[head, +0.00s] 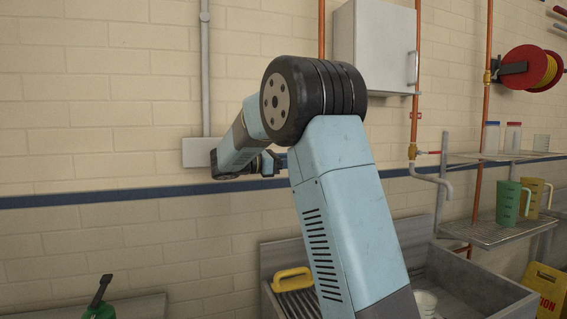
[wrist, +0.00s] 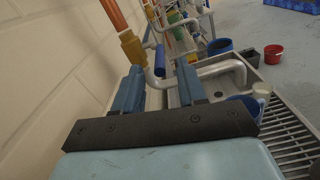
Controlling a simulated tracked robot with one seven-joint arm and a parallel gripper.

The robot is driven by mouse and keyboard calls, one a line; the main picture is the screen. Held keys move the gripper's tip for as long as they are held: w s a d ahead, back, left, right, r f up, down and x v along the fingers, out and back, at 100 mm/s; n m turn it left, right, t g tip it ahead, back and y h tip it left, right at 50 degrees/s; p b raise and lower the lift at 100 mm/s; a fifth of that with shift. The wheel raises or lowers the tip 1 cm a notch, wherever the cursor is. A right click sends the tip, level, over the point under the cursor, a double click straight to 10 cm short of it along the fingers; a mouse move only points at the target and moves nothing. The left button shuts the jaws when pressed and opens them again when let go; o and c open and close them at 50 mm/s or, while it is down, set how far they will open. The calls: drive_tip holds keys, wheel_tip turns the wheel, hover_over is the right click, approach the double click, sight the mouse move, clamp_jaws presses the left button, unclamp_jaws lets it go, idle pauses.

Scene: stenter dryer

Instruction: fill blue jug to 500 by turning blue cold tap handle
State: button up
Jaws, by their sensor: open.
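My gripper (wrist: 158,82) is open, its two blue-grey fingers pointing forward along the wall. Between and beyond the fingers is a blue tap handle (wrist: 160,60), beside a brass fitting (wrist: 132,47) on a copper pipe. It is apart from the fingers as far as I can tell. A blue vessel (wrist: 246,104), apparently the blue jug, stands low at the right in the wrist view, by the sink; its scale and water level cannot be read. In the head view my gripper (head: 272,163) is small beside the wall, and my arm hides the blue tap.
A metal sink (head: 470,288) lies below, with a yellow-handled item (head: 292,279) at its left. A red-handled tap (head: 432,153) with a grey spout is on the right. Green (head: 509,203) and ochre (head: 534,198) jugs stand on a shelf. A wall cabinet (head: 378,45) hangs above.

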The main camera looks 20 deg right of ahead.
drive_tip(key=shift+d, duration=3.2)
clamp_jaws()
